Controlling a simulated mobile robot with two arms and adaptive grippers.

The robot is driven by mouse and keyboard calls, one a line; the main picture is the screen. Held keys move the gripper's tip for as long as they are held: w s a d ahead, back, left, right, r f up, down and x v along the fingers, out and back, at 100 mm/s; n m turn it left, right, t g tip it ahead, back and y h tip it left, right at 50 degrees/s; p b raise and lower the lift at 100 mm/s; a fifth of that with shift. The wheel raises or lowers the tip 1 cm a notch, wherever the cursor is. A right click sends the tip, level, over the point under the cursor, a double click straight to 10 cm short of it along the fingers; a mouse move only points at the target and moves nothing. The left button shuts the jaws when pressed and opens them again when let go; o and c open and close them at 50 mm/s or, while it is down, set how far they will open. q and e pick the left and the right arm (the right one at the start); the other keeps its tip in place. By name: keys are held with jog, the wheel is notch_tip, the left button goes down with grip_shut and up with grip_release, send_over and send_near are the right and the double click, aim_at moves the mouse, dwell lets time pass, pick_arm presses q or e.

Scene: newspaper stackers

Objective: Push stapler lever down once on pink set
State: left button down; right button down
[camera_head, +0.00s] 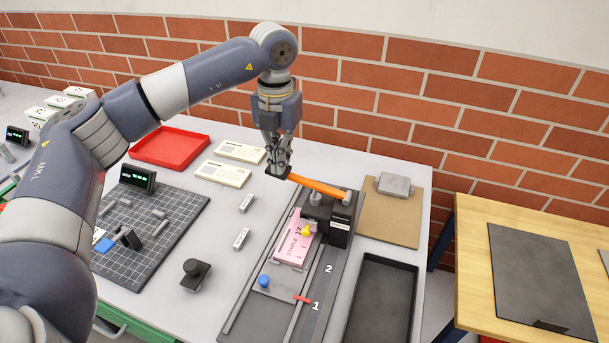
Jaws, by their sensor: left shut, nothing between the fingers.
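The stapler (341,222) is a black block at the top end of a grey rail bed on the table. Its orange lever (320,187) reaches out to the left, nearly level, with its free end slightly higher. The pink set (292,251) lies flat on the bed, its upper end by the stapler under a small yellow part. My left gripper (279,172) is shut and empty, pointing down at the lever's free end. I cannot tell whether the fingertips touch the lever or hover just by it. My right gripper is out of view.
A red tray (170,147) and two cream paper stacks (240,151) lie behind on the left. A dark gridded board (152,236) is at left. A black tray (383,297) lies right of the bed, a brown board (392,211) behind it. A brick wall closes the back.

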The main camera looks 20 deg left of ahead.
pick_arm(q)
jog(key=shift+f+b, duration=0.6)
jog(key=shift+f, duration=0.45)
jog(key=shift+r, duration=0.25)
notch_tip(320, 180, up, 10)
jog(key=p, duration=0.6)
jog(key=shift+p, duration=0.4)
dwell(0.5)
